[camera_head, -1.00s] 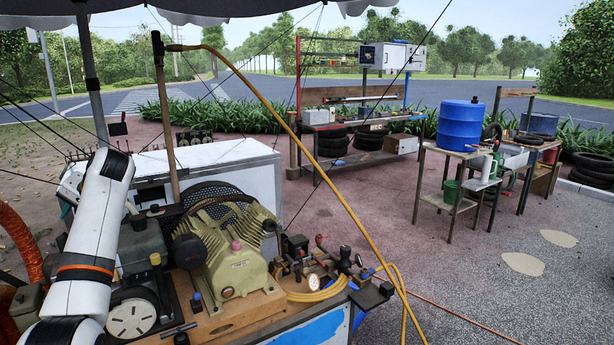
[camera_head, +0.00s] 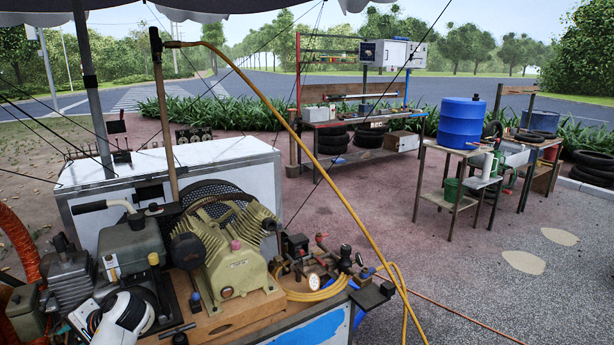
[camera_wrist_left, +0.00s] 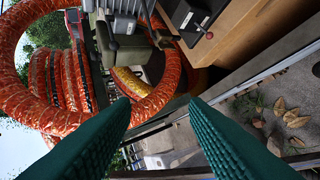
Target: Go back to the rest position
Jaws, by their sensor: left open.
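My left gripper (camera_wrist_left: 158,105) shows in the left wrist view as two green ridged fingers, wide apart with nothing between them. Beyond the fingertips are the orange hoses and the cart's edge. In the head view only a white and black part of my left arm shows, low at the left by the compressor cart; the gripper itself is hidden there. The compressor (camera_head: 236,250) stands on the cart's wooden top (camera_head: 225,322), with a coiled yellow hose (camera_head: 310,292) to its right. My right gripper is in neither view.
An orange corrugated hose (camera_head: 18,245) is at the far left and loops large in the left wrist view (camera_wrist_left: 60,118). A white chest (camera_head: 240,165) stands behind the compressor. A blue barrel (camera_head: 461,124) sits on a table at the right. Open pavement lies between.

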